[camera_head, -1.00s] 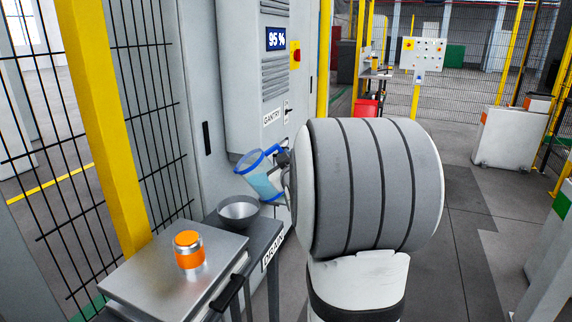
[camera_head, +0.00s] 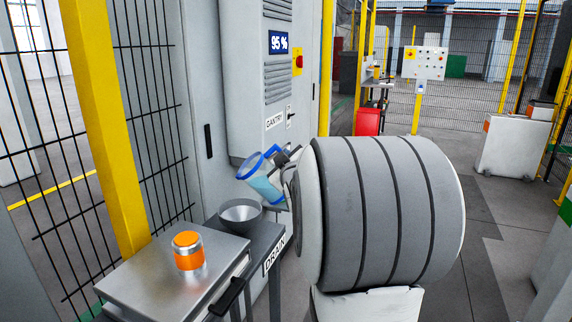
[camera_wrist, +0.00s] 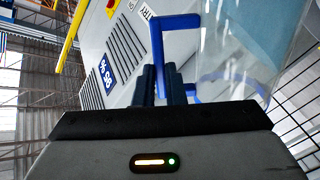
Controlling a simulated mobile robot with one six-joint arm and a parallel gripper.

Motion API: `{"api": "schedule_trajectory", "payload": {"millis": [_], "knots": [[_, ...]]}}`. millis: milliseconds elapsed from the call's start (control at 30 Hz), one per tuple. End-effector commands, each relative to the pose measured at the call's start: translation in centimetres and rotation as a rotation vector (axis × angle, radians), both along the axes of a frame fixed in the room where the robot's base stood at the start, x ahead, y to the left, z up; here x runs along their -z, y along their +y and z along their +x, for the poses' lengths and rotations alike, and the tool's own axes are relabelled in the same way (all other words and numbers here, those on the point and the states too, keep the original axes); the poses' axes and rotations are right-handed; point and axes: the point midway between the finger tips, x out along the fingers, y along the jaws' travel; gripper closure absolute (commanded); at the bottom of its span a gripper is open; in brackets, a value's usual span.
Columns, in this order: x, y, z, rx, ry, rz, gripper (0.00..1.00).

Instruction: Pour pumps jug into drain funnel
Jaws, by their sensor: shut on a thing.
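The clear jug (camera_head: 263,177) with a blue rim and blue handle holds light blue liquid. It is tilted to the left, its rim up and left of its base. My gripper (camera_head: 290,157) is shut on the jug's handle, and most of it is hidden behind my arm. In the wrist view my gripper (camera_wrist: 164,88) closes on the blue handle (camera_wrist: 156,45), with the clear jug wall (camera_wrist: 235,50) to the right. The grey drain funnel (camera_head: 240,214) sits on the stand marked DRAIN, below and slightly left of the jug. No stream of liquid shows.
A metal-topped bench (camera_head: 165,270) with an orange-banded canister (camera_head: 188,251) stands at the front left. The grey GANTRY cabinet (camera_head: 250,110) is close behind the jug. A yellow post (camera_head: 105,130) and mesh fence stand at the left. Open floor lies to the right.

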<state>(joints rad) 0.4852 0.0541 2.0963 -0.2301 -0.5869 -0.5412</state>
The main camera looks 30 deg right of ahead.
Motion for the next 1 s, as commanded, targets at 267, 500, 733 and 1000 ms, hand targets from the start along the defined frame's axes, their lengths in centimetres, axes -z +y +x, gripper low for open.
{"api": "schedule_trajectory", "payload": {"millis": [267, 500, 733, 1000], "knots": [[-0.31, 0.06, 0.02, 0.000, 0.001, -0.014, 1.00], [-0.26, -0.04, 0.00, 0.001, 0.000, -0.015, 1.00], [-0.11, 0.27, 0.11, 0.001, 0.018, -0.066, 1.00], [-0.51, 0.62, 0.23, 0.001, 0.040, -0.124, 1.00]]}}
